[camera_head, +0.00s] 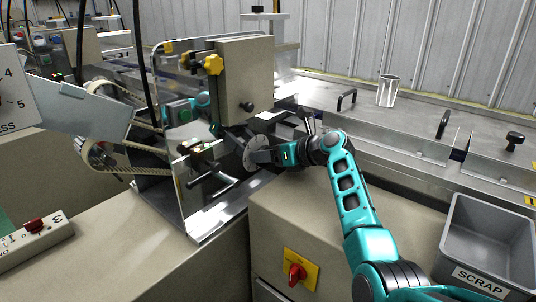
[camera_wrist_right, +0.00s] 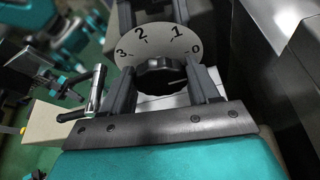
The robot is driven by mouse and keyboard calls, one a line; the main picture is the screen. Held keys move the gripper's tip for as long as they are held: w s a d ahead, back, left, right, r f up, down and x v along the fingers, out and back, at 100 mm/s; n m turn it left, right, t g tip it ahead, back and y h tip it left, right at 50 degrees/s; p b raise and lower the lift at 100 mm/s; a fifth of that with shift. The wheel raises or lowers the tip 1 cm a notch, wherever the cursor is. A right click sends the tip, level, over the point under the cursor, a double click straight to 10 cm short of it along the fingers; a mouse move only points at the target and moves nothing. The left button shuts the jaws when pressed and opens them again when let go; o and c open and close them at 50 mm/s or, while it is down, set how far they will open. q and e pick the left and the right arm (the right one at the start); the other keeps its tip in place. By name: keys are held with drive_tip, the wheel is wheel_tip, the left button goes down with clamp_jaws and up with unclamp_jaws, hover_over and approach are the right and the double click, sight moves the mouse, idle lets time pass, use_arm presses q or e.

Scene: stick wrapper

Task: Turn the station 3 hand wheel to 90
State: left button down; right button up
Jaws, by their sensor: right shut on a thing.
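My right gripper (camera_head: 262,156) reaches in from the right to a round pale disc (camera_head: 249,153) on the front of the machine. In the right wrist view the disc (camera_wrist_right: 150,42) carries the numbers 0, 1, 2 and 3 along its upper edge. A black lobed hand wheel (camera_wrist_right: 161,66) sits in front of it. The two fingers of my right gripper (camera_wrist_right: 162,88) stand on either side of the wheel and are shut on it. No pointer or station label is readable there. My left gripper cannot be made out.
A crank handle (camera_head: 212,185) sticks out left of the disc; it also shows in the wrist view (camera_wrist_right: 92,95). The grey box with yellow knobs (camera_head: 245,75) stands above. A red switch (camera_head: 294,272) and a scrap bin (camera_head: 490,240) are at the front right.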

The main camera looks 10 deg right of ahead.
use_arm(q)
wheel_tip(320, 180, up, 5)
drive_tip(key=s+a+p, duration=0.1)
drive_tip(key=a+p, duration=0.1)
drive_tip(key=p, duration=0.7)
drive_tip(key=shift+s+a+r+y, duration=0.15)
drive_tip(key=shift+s+r+y, duration=0.05)
drive_tip(key=shift+s+y, duration=0.1)
use_arm(e)
drive_tip(key=shift+s+a+n+t+h, duration=0.15)
drive_tip(key=shift+n+t+h, duration=0.45)
drive_tip(key=shift+n, duration=0.6)
drive_tip(key=shift+s+a+n+t+h, duration=0.15)
drive_tip(key=shift+n+t+h, duration=0.25)
drive_tip(key=shift+n+h, duration=0.55)
use_arm(q)
drive_tip(key=shift+w+r, duration=0.15)
drive_tip(key=shift+w, duration=0.15)
use_arm(e)
drive_tip(key=shift+w+n+y, duration=0.1)
drive_tip(key=shift+n+y, duration=0.15)
drive_tip(key=o, duration=1.1)
drive_tip(key=shift+c, duration=0.2)
use_arm(q)
drive_tip(key=shift+s, duration=0.15)
